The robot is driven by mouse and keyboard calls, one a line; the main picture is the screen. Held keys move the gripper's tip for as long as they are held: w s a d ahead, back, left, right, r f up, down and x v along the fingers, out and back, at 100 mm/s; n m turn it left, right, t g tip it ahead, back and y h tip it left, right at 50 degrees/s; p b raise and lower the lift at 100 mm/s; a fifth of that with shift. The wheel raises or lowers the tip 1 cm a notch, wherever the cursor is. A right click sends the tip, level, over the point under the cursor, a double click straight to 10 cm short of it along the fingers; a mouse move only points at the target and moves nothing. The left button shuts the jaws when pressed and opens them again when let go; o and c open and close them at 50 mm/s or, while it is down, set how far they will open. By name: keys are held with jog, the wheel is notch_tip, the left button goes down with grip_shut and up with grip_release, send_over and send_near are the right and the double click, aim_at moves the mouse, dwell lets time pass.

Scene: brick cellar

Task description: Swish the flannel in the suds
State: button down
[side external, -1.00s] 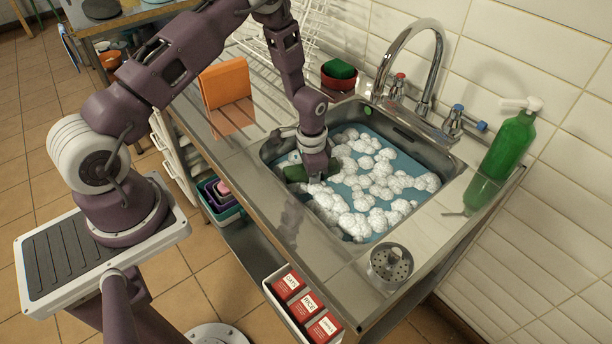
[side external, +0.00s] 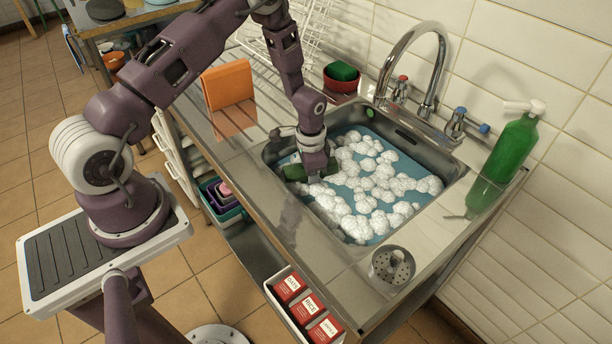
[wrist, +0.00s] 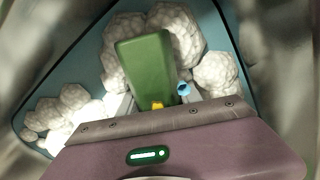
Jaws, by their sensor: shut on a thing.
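My gripper (side external: 316,176) is low in the left part of the sink basin, pointing down. It is shut on a dark green, block-like piece, which I take to be the flannel (side external: 294,173), at the level of the suds. In the wrist view the flannel (wrist: 145,65) sticks out ahead from between the fingers of my gripper (wrist: 157,100). The suds (side external: 384,186) are white, lumpy clumps on blue water, spread over the middle and front of the basin. Clumps lie close around the flannel; its underside is hidden.
The steel sink (side external: 437,203) has a tap (side external: 427,85) behind it. A green bottle (side external: 507,150) stands at right, a strainer (side external: 391,266) at the front. The basin's right side is free of tools.

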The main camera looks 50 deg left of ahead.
jog(key=shift+d, duration=0.7)
jog(key=shift+a, duration=1.95)
jog(key=shift+d, duration=1.95)
notch_tip(320, 180, up, 17)
dwell(0.9)
